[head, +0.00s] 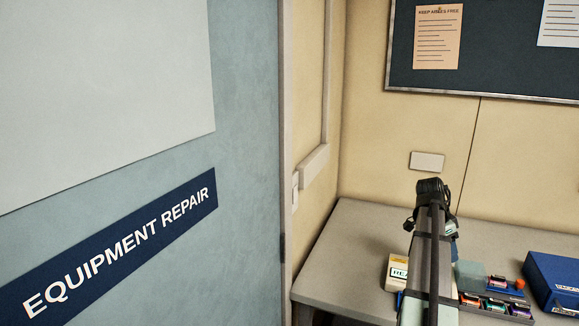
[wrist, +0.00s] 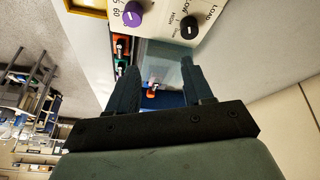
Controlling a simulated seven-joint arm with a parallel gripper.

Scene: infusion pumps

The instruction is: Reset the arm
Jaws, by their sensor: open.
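My gripper (wrist: 158,62) shows in the wrist view with its two dark fingers spread apart and nothing held between them. Beyond the fingertips is a cream device panel (wrist: 160,12) with a purple knob (wrist: 133,13) and a dark knob (wrist: 189,27). In the head view my arm (head: 434,250) stands upright over the grey counter at the lower right. It hides part of the things behind it, and I cannot make out the fingers there.
On the grey counter (head: 345,240) are a cream box (head: 397,272), a grey-green block (head: 469,274), a dark tray with small coloured parts (head: 497,303) and a blue case (head: 550,280). The counter's left part is clear. A blue-grey door (head: 245,120) fills the left side.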

